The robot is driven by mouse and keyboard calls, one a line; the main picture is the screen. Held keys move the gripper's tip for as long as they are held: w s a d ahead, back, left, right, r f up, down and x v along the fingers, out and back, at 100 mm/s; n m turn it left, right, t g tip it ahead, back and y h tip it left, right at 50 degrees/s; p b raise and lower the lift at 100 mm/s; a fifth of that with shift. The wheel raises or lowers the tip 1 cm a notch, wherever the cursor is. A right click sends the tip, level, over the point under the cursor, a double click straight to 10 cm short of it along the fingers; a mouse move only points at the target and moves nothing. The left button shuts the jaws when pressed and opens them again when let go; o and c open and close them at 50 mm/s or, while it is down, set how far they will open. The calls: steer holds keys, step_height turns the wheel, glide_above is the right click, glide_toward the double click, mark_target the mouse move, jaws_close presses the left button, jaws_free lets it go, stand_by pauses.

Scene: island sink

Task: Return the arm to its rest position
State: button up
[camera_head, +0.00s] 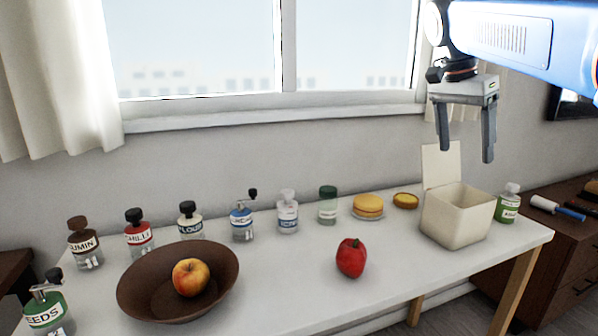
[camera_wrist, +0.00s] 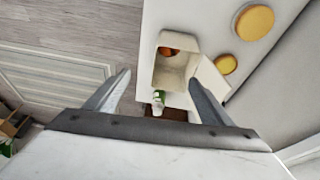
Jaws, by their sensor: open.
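My gripper (camera_head: 466,150) is open and empty, pointing down in the air above the right end of the white table, over the white box. My arm reaches in from the upper right in the head view. In the wrist view my gripper (camera_wrist: 158,90) shows its two fingers spread apart, with the white box (camera_wrist: 171,79) beyond them. An orange-red thing shows inside that box in the wrist view; the head view does not show the box's inside.
The white table (camera_head: 290,290) holds a brown bowl (camera_head: 135,297) with an apple (camera_head: 190,278), a red pepper (camera_head: 351,258), several jars along the back, and a lidded-open box (camera_head: 455,222). The window (camera_head: 200,45) is behind. A dark cabinet (camera_head: 560,240) stands at right.

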steer(key=s+a+f+n+t+y, duration=0.1)
steer(key=s+a+f+n, duration=0.1)
steer(key=s+f+n, duration=0.2)
steer(key=s+a+f+n+t+y, duration=0.1)
steer(key=s+a+f+n, duration=0.2)
steer(key=s+f, duration=0.8)
steer(key=s+a+f+n+t+y, duration=0.1)
steer(key=s+f+n, duration=0.5)
steer(key=f, duration=1)
steer(key=shift+s+a+f+t, duration=0.4)
steer(key=shift+s+a, duration=0.25)
steer(key=shift+s, duration=0.55)
